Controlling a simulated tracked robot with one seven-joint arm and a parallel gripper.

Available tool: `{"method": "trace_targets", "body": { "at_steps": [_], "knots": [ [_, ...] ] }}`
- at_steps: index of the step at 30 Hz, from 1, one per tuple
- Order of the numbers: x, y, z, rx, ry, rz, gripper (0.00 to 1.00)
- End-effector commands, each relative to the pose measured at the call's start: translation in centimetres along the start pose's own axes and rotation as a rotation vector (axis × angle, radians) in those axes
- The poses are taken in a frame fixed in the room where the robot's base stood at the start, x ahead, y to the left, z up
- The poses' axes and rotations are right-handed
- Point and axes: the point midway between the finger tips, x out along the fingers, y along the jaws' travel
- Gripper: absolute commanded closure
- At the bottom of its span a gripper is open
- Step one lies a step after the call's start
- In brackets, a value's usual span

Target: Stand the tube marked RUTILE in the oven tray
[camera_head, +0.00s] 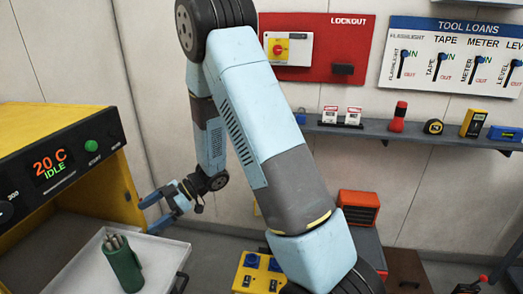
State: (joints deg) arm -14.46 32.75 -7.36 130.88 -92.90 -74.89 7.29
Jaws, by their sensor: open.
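A green tube (122,266) with several thin rods showing at its open top stands nearly upright on the pale oven tray (75,250) at the lower left. I see no readable marking on it, so I cannot tell whether it is the RUTILE one. The tray juts out from the yellow oven (125,190), whose display reads 20 C IDLE. My gripper (151,214) has blue fingers, open and empty, pointing left near the tray's far right edge. It is apart from the tube, above and to its right in the picture.
A yellow box with blue sockets (257,272) and an orange case (358,207) are below and behind my arm. A wall shelf (390,132) holds a torch, a tape and meters. A red lockout board (345,45) and a tool loans board (455,55) hang above.

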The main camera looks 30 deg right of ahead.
Motion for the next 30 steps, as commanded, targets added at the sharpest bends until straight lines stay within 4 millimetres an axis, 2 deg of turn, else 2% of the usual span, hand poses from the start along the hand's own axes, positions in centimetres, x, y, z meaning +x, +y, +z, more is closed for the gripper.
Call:
{"method": "trace_targets", "body": {
  "at_steps": [1, 6, 12, 15, 19, 23, 26, 30],
  "knots": [
    [-1.0, 1.5, -0.8, -0.024, -0.049, 0.071, 0.09],
    [-5.0, 6.0, -2.8, -0.053, -0.22, 0.31, 0.09],
    [-11.3, 9.4, -5.6, -0.028, -0.398, 0.584, 0.09],
    [-14.9, 10.2, -7.0, 0.01, -0.476, 0.715, 0.09],
    [-19.7, 10.1, -9.0, 0.08, -0.566, 0.876, 0.09],
    [-24.1, 8.7, -10.9, 0.177, -0.639, 1.021, 0.09],
    [-27.2, 7.0, -12.2, 0.268, -0.684, 1.12, 0.09],
    [-30.7, 3.5, -13.9, 0.414, -0.728, 1.235, 0.09]
  ]
}}
